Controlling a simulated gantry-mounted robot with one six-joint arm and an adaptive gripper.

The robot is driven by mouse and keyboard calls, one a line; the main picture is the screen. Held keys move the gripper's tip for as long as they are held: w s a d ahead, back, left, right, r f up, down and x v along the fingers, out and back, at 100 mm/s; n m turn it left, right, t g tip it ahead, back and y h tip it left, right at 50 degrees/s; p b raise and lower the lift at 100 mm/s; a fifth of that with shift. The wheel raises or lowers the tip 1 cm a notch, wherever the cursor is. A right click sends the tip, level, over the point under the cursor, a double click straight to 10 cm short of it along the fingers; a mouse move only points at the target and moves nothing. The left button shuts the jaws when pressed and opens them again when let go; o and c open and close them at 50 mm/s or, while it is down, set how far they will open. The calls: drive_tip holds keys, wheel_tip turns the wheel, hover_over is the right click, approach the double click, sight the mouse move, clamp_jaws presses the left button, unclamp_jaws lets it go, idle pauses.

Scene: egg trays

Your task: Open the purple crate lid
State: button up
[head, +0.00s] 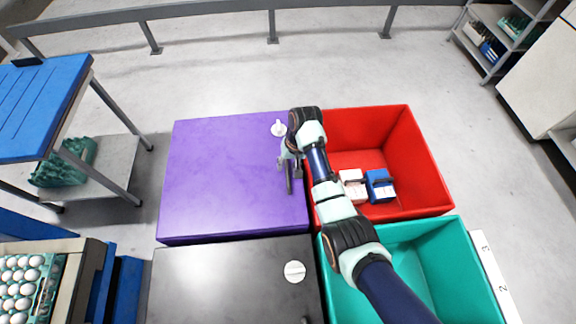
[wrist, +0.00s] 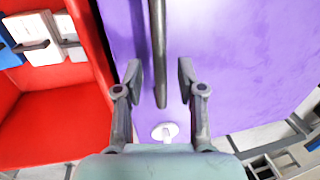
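The purple crate lid (head: 225,170) lies flat and closed on its crate, left of the red crate. It also fills much of the wrist view (wrist: 235,75). A dark grey bar handle (wrist: 157,45) runs along the lid near its edge beside the red crate. A round white fitting (wrist: 165,131) sits near one end of the handle, and also shows in the head view (head: 278,129). My gripper (head: 290,160) is over the lid's right edge. In the wrist view my gripper (wrist: 160,72) is open, with the handle's end between its fingers. I see no finger contact.
The open red crate (head: 425,165) holds blue and white packs (head: 380,186). A teal open crate (head: 455,245) and a dark lidded crate (head: 225,285) stand nearer. A blue-topped cart (head: 45,85) is at left, egg trays (head: 20,285) at lower left. Open floor lies behind.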

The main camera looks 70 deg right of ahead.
clamp_jaws()
drive_tip(key=shift+r, duration=0.1)
idle(0.3)
